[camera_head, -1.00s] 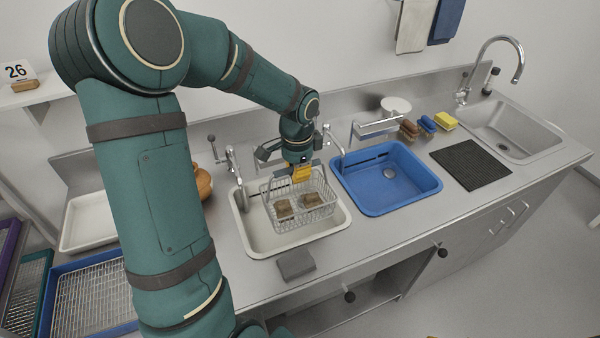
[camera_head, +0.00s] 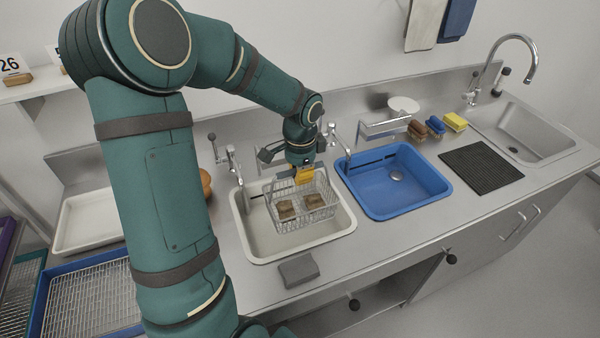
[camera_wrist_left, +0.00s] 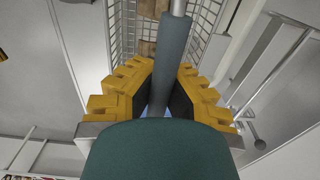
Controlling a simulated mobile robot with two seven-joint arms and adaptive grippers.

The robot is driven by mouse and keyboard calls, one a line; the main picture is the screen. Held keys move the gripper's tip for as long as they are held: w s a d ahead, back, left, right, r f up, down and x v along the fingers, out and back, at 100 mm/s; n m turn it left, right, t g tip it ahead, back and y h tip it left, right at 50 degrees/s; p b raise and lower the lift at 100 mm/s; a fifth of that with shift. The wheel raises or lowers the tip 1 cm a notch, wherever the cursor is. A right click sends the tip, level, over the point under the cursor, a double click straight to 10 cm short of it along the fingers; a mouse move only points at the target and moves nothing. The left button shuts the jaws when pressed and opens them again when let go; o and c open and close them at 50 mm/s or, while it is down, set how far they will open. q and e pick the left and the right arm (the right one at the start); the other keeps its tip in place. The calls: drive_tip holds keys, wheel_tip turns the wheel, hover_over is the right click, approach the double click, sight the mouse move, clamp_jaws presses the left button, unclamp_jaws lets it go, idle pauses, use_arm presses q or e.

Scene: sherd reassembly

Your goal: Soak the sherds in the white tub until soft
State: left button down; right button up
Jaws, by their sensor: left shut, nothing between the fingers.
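The white tub (camera_head: 241,233) is set in the counter, left of the blue basin. A wire basket (camera_head: 275,218) is in the tub area; I cannot tell whether it rests on the bottom. Two brown sherds lie in it, a left one (camera_head: 286,210) and a right one (camera_head: 315,201). My left gripper (camera_head: 304,175), with yellow fingers, is shut at the basket's back upper side. In the left wrist view, a grey sleeved bar (camera_wrist_left: 172,50) runs by the fingers (camera_wrist_left: 160,95), with basket wires (camera_wrist_left: 205,14) beyond. Water in the tub cannot be made out. My right gripper is out of view.
A blue basin (camera_head: 375,205) stands right of the tub, then a dark ribbed mat (camera_head: 481,167) and a steel sink (camera_head: 535,150). Brushes and a yellow sponge (camera_head: 455,121) stand behind the mat.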

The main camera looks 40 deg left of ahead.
use_arm(q)
drive_tip(key=b, duration=0.4)
hover_over(300, 207)
drive_tip(key=shift+f, duration=2.7)
drive_tip(key=shift+f+b, duration=0.9)
drive_tip(key=shift+f, duration=0.4)
drive_tip(key=shift+f+b, duration=2.55)
drive_tip(key=shift+f, duration=1.05)
